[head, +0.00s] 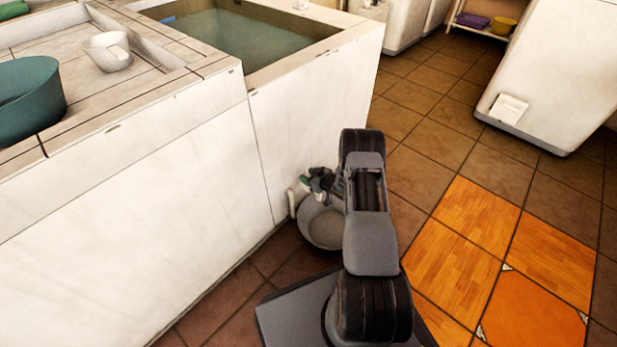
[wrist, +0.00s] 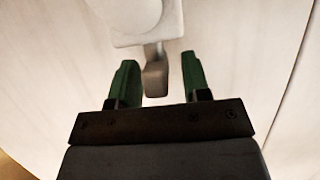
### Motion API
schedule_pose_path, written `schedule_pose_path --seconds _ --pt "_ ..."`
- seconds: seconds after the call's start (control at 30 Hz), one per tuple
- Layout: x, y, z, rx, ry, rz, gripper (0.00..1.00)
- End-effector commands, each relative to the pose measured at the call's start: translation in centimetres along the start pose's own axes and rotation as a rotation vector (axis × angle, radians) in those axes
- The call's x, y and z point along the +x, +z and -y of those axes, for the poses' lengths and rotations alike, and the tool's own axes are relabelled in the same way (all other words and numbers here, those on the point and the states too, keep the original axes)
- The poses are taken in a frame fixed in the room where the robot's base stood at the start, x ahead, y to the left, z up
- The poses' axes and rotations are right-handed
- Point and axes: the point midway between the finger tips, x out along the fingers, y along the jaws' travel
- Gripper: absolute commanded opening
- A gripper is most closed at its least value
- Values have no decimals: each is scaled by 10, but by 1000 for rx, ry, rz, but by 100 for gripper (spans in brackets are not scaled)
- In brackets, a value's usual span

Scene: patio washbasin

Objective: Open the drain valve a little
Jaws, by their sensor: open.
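In the wrist view the drain valve shows as a white rounded body (wrist: 148,18) with a short stem and a grey-brown handle (wrist: 155,78). My gripper (wrist: 159,62) is open, with one green finger on each side of the handle. A gap shows between the handle and each finger, wider on the right. In the head view my gripper (head: 312,183) is low beside the white basin wall, and my arm and gripper hide most of the valve there. A white pipe-like piece (head: 292,203) shows at the wall.
A grey round bucket (head: 322,228) stands on the floor below my gripper, against the wall. The basin (head: 250,35) above holds water. A white scoop (head: 108,52) and a green tub (head: 28,98) stand on the counter.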

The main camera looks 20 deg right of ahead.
Motion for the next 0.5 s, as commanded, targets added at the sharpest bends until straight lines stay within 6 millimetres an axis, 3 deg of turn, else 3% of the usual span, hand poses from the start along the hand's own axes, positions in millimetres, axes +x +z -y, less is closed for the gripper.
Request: schedule_pose_path --seconds 0.07,0.5 --pt "0 0 0 0 0 0 44" --pt "0 0 0 0 -1 0 2"
